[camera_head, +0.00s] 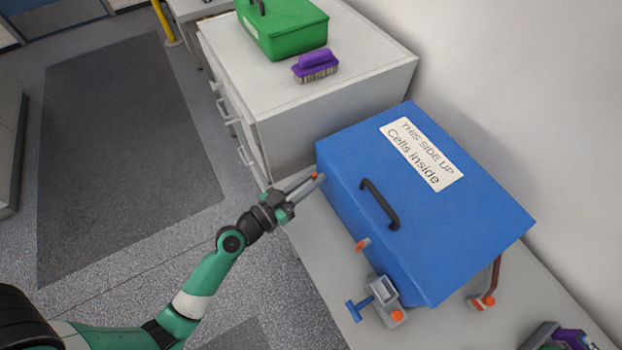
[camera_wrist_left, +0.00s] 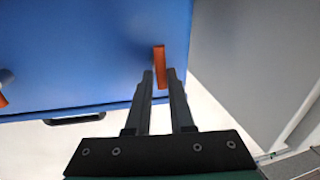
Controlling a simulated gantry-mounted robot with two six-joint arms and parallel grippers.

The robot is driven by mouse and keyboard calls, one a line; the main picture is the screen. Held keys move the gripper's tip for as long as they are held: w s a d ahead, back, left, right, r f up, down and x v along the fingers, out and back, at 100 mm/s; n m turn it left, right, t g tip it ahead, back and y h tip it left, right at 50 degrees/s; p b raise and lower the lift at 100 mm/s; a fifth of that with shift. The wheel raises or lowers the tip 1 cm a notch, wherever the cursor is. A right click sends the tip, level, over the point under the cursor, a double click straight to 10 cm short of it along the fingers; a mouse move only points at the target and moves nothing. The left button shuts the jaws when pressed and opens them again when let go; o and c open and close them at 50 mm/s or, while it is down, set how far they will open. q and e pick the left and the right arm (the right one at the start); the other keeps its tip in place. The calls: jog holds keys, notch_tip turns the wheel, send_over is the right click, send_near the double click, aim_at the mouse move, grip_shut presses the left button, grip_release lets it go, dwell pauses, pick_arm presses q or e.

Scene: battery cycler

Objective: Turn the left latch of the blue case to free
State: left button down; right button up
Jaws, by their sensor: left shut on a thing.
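The blue case (camera_head: 350,160) sits on a pale worktop, with a "THIS SIDE UP Cells inside" label and a dark handle on its top. Its left latch, an orange tab (camera_head: 314,175), is on the front face near the left end. It also shows in the left wrist view (camera_wrist_left: 159,58), standing upright in that picture. My left gripper (camera_head: 317,178) is shut on this latch, a finger on each side (camera_wrist_left: 160,80). A second orange latch (camera_head: 362,244) is farther right on the same face. My right gripper is out of view.
A grey fixture with a blue T-handle (camera_head: 358,308) stands before the case's near corner. A green case (camera_head: 290,35) and purple brush (camera_head: 315,64) rest on a white cabinet (camera_head: 330,105).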

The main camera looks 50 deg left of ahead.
pick_arm(q)
jog(key=n+p, duration=0.1)
jog(key=n, duration=0.1)
jog(key=n+g+p, duration=0.1)
jog(key=n, duration=0.2)
jog(key=a+n+p, duration=0.1)
jog(key=n+p, duration=0.1)
jog(key=shift+a+f+n+g+h, duration=0.1)
jog(key=shift+n+g+h, duration=0.2)
jog(key=shift+n+h, duration=0.1)
jog(key=n, duration=0.1)
jog(key=n+h+p, duration=0.1)
jog(key=n, duration=0.2)
jog(key=shift+a+f+g+p, duration=0.2)
jog(key=shift+f+g+p, duration=0.1)
jog(key=shift+f+p, duration=0.05)
jog(key=shift+f+n+h+p, duration=0.25)
jog(key=shift+n+h+p, duration=0.25)
jog(key=shift+n, duration=1.1)
jog(key=c, duration=1)
grip_release()
jog(key=shift+o, duration=0.6)
jog(key=shift+w+r, duration=0.1)
